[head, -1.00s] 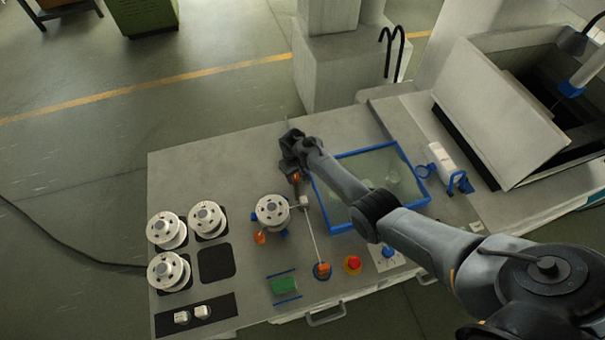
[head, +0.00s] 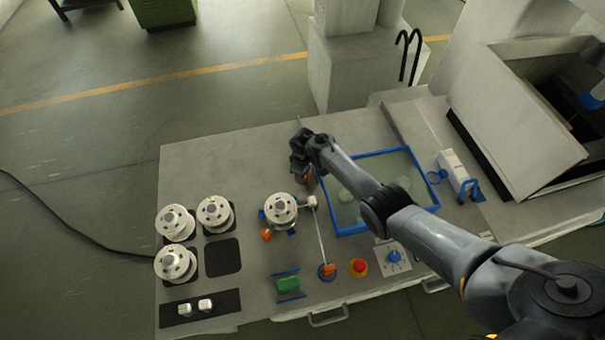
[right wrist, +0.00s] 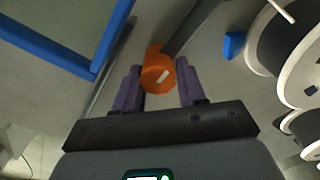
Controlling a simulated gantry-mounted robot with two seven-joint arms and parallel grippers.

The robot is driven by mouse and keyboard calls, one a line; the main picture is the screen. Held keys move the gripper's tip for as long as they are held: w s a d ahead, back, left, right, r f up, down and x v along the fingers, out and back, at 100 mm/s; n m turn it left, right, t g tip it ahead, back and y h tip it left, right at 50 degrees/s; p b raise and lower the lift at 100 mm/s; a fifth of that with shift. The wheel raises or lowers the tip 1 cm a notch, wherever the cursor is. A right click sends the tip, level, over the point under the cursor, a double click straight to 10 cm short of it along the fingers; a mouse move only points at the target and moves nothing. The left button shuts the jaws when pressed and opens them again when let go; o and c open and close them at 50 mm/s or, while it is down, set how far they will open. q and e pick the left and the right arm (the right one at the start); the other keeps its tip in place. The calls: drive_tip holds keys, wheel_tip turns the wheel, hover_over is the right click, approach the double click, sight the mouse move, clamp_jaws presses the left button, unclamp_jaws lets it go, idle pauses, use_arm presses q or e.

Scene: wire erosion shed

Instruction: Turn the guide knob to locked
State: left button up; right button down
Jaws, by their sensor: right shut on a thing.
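An orange knob (right wrist: 158,72) with a short white mark on its face sits between the purple fingers of my right gripper (right wrist: 158,88) in the right wrist view. The white mark runs diagonally. The gripper is shut on the knob. In the head view my right gripper (head: 303,172) is just left of the blue-framed tank, and only a little of the knob shows below it. Any lock markings around the knob are not readable. My left gripper is not in view.
A white spool (head: 281,208) stands near the gripper, and a thin wire runs from a small white block (head: 312,201) toward the front. The blue-framed tank (head: 385,228) lies under my forearm. A red button (head: 359,267) and blue dial (head: 394,257) are at the front.

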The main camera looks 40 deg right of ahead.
drive_tip(key=shift+s, duration=0.2)
drive_tip(key=c, duration=1.1)
unclamp_jaws()
drive_tip(key=shift+d, duration=0.1)
drive_tip(key=o, duration=0.4)
drive_tip(key=shift+s+d, duration=0.1)
drive_tip(key=shift+c, duration=0.2)
drive_tip(key=shift+r, duration=0.4)
wheel_tip(320, 180, up, 8)
drive_tip(key=p, duration=0.2)
drive_tip(key=shift+r+p, duration=0.25)
drive_tip(key=shift+p, duration=0.1)
drive_tip(key=shift+r, duration=0.7)
drive_tip(key=shift+s+f, duration=0.1)
